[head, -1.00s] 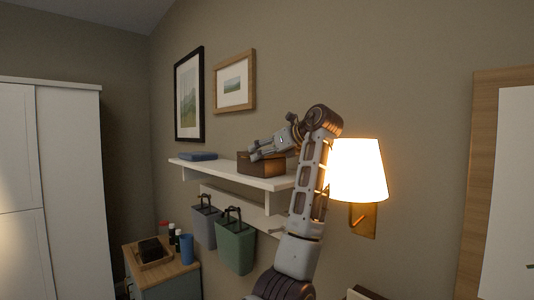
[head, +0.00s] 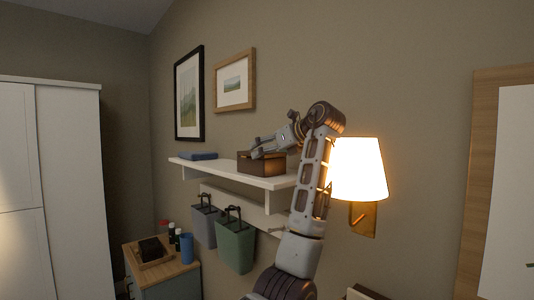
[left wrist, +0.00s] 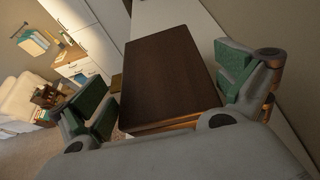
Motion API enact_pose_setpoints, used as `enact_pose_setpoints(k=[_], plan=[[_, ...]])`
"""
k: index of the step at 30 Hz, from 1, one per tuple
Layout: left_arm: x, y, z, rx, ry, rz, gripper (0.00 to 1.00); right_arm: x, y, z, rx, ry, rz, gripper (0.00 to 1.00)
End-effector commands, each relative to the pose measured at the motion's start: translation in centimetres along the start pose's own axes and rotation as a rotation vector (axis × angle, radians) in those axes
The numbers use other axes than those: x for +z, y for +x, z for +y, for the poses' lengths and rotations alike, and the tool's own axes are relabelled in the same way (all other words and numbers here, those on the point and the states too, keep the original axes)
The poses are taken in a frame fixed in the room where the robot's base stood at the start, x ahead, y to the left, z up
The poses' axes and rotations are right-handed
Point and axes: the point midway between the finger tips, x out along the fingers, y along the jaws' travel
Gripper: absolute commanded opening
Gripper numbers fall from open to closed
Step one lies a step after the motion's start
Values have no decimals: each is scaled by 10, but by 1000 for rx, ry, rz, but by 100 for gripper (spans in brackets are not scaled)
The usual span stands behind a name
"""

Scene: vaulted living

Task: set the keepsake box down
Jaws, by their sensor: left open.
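The keepsake box (head: 258,166) is a dark brown wooden box resting on the white wall shelf (head: 222,169), right of its middle. My left gripper (head: 256,147) is at the top of the box in the head view. In the left wrist view, the box's flat brown lid (left wrist: 172,70) lies between the two green-padded fingers of the left gripper (left wrist: 168,82). The fingers are open, one on each side, with a visible gap on the left side. The right gripper is not in view.
A blue folded item (head: 198,156) lies at the shelf's left end, with bare shelf between it and the box. A lit wall lamp (head: 358,170) is close to the right of my arm. Grey (head: 204,226) and green (head: 235,246) bins hang below.

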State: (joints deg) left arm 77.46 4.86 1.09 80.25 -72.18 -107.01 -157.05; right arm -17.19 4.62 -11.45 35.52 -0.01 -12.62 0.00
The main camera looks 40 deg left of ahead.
Motion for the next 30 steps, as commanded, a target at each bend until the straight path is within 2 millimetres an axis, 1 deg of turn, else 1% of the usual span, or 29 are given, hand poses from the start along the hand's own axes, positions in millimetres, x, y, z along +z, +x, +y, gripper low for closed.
enact_pose_setpoints(k=[5,15,21,25,30], plan=[[-2,-19,0,-1,0,0,100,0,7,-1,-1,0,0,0],[-2,-70,0,-2,0,0,100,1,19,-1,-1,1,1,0],[-2,-95,0,-1,0,0,100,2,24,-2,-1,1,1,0],[-2,-106,0,0,0,1,100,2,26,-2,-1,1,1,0],[-1,-112,0,1,0,1,100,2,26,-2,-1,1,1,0]])
